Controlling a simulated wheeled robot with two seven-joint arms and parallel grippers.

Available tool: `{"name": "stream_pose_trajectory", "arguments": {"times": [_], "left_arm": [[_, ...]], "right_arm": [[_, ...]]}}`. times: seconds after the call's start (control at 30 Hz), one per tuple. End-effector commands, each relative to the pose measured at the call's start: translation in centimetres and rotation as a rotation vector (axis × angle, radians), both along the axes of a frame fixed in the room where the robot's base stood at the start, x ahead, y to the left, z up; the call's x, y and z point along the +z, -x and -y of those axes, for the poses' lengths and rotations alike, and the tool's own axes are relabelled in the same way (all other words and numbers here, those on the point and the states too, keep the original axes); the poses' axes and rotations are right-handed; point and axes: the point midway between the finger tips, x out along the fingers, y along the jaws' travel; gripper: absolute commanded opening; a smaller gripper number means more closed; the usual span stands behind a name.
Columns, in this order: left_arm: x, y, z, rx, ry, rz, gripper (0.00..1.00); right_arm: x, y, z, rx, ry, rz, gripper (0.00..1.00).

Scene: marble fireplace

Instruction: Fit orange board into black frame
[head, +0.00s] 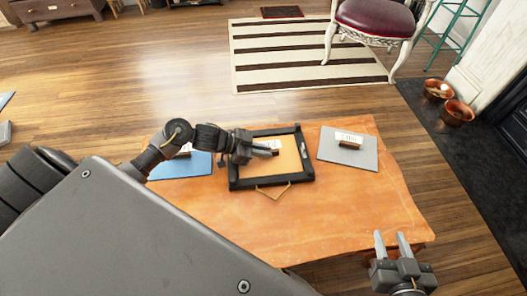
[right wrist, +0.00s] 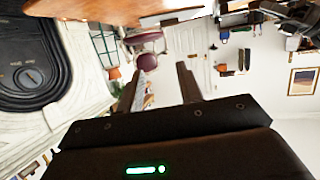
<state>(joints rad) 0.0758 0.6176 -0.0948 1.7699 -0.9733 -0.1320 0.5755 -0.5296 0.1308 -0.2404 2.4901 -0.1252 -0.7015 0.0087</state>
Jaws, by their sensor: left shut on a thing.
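The black frame (head: 271,183) lies on the wooden table in the head view. The orange board (head: 289,158) shows inside the frame's opening; I cannot tell whether it is flat or fully seated. My left gripper (head: 272,151) reaches over the frame's left side and is shut on the board's dark handle, beside a white label. The gripper and wrist hide part of the board and the frame's left edge. My right gripper (head: 392,244) is open and empty past the table's front right corner. Its two fingers stand apart in the right wrist view (right wrist: 160,88).
A blue board (head: 180,167) lies left of the frame, partly under my left arm. A grey board (head: 348,153) with a handle lies to the right. A thin tan V-shaped piece (head: 273,193) sticks out below the frame. The table's front right (head: 350,210) is clear.

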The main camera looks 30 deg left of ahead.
Motion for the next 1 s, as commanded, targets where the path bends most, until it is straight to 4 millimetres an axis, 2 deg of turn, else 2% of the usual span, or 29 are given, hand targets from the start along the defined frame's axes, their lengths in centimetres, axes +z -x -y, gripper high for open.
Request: {"name": "stream_pose_trajectory", "arguments": {"times": [0.1,0.13,0.3,0.67,1.0], "left_arm": [[0.1,0.0,0.1,0.000,0.001,0.002,0.00],[0.0,0.0,0.1,-0.001,0.001,0.000,0.15],[0.1,0.0,0.0,0.000,0.001,0.001,0.34],[0.5,0.4,-0.6,0.000,-0.002,0.000,0.34],[3.7,3.9,-5.1,0.000,-0.003,-0.001,0.34]], "right_arm": [[0.0,0.0,0.0,0.000,0.000,-0.001,0.36],[0.0,0.0,0.0,0.000,0.000,-0.001,0.36],[0.0,0.0,0.0,-0.001,0.001,-0.002,0.36],[-0.2,0.1,0.3,-0.007,0.009,-0.025,0.36],[-4.4,2.7,4.1,-0.098,0.123,-0.342,0.36]]}}
